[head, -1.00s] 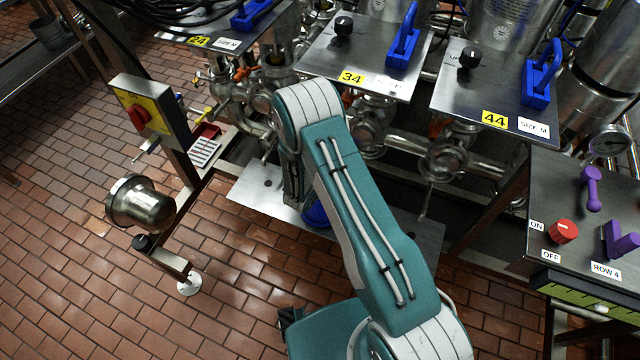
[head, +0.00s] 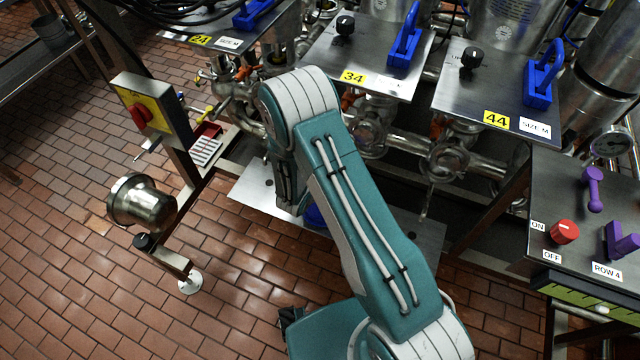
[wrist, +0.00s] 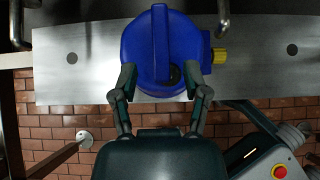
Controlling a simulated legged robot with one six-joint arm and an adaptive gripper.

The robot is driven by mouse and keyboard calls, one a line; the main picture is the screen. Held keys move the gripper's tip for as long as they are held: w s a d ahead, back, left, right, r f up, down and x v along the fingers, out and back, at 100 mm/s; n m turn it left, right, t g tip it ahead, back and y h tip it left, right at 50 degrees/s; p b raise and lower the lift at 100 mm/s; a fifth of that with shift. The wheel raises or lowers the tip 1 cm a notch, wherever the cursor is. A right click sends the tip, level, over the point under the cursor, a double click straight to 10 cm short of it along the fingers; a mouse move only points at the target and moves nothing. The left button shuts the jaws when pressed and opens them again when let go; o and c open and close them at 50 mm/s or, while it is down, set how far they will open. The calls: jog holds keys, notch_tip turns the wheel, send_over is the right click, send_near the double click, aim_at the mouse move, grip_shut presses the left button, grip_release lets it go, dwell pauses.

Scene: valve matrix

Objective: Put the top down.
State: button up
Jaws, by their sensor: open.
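A round blue piece with a raised upright ridge and a small dark hole (wrist: 135,45), which looks like the top, is over a metal plate (wrist: 80,75) in the wrist view. A yellow fitting sticks out at its right side. I cannot tell whether the piece rests on the plate. My gripper (wrist: 160,76) is open, its two fingers at the left and right of the piece's near edge. I cannot tell if they touch it. In the head view only a sliver of blue (head: 314,217) shows beside my arm, which hides the rest.
Metal panels with blue handles (head: 538,85) and black knobs (head: 471,58) stand above pipes at the back. A panel with a red knob (head: 565,231) and purple handles is at right. A yellow-and-red switch box (head: 140,110) is at left.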

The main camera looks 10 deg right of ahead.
jog(key=v, duration=0.7)
jog(key=s+d+r+m+g+h, duration=0.1)
jog(key=s+d+r+m, duration=0.15)
jog(key=r+m, duration=0.4)
jog(key=s+d+r+m+g+h, duration=0.1)
jog(key=d+r+m, duration=0.3)
jog(key=r, duration=0.5)
jog(key=s+d+r+m+g, duration=0.1)
jog(key=s+d+r+m, duration=0.1)
jog(key=d+r+m, duration=0.45)
jog(key=s+a+r+m+y, duration=0.3)
jog(key=s+r+m, duration=0.2)
jog(key=s+r, duration=0.2)
jog(key=s+a+r+m+t+y, duration=0.1)
jog(key=s+a+r+m+y, duration=0.2)
jog(key=s+r+m, duration=0.3)
jog(key=s+r+y, duration=0.1)
jog(key=s+r, duration=0.1)
jog(key=s, duration=0.1)
jog(key=shift+s+a+r+m, duration=0.15)
jog(key=shift+s+r+m, duration=0.05)
jog(key=shift+s+m, duration=0.1)
jog(key=shift+s+a+r, duration=0.15)
jog(key=shift+c, duration=0.2)
